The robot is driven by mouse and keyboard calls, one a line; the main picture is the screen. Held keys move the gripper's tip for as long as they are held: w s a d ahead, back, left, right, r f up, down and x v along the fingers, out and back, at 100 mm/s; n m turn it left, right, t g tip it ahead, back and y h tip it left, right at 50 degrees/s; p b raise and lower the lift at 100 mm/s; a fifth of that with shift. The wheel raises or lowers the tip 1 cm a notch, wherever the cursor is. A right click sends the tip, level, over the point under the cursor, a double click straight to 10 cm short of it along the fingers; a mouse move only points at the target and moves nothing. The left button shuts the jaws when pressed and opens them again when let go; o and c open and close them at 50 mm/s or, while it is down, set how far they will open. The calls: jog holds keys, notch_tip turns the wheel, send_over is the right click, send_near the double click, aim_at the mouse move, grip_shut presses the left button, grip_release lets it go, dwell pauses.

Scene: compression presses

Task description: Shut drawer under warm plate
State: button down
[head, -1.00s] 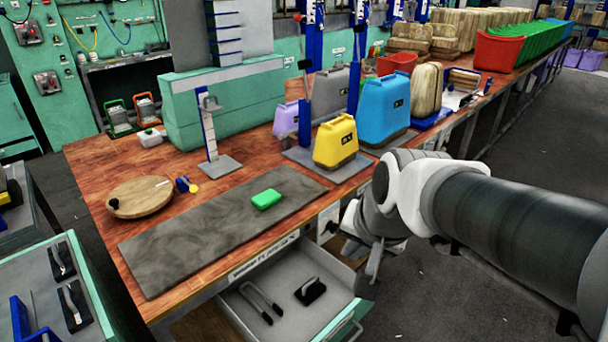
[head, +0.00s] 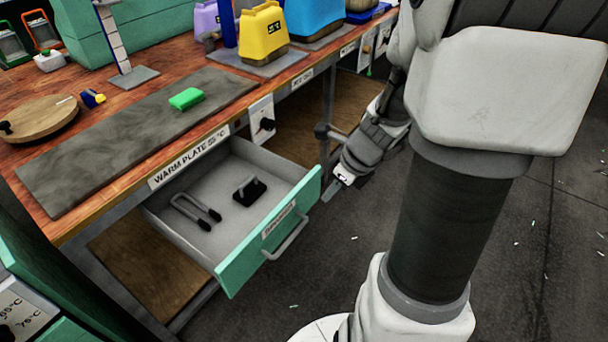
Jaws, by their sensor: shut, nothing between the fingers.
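The drawer (head: 268,235) stands open under the bench, below the label "WARM PLATE" with a temperature. It has a green front with a grey bar handle (head: 288,240). Inside lie a U-shaped tool with dark tips (head: 197,212) and a small black block with a handle (head: 249,190). The grey warm plate (head: 130,135) lies on the bench above. My gripper (head: 332,190) is shut and empty. In the picture it is just right of the drawer front's right end; I cannot tell whether they touch.
A green block (head: 186,98) lies on the plate. A round wooden board (head: 40,118) is at left. A yellow container (head: 262,32) stands at the back. A table leg (head: 328,110) is close to my gripper. The floor in front of the drawer is clear.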

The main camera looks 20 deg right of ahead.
jog(key=b, duration=0.5)
send_near(295, 211)
notch_tip(295, 211, down, 4)
jog(key=s+d, duration=0.1)
jog(key=s, duration=0.1)
jog(key=shift+w+a, duration=0.5)
jog(key=shift+w, duration=0.35)
jog(key=shift+w+a+r, duration=0.1)
jog(key=shift+w+a, duration=0.3)
jog(key=shift+w, duration=0.3)
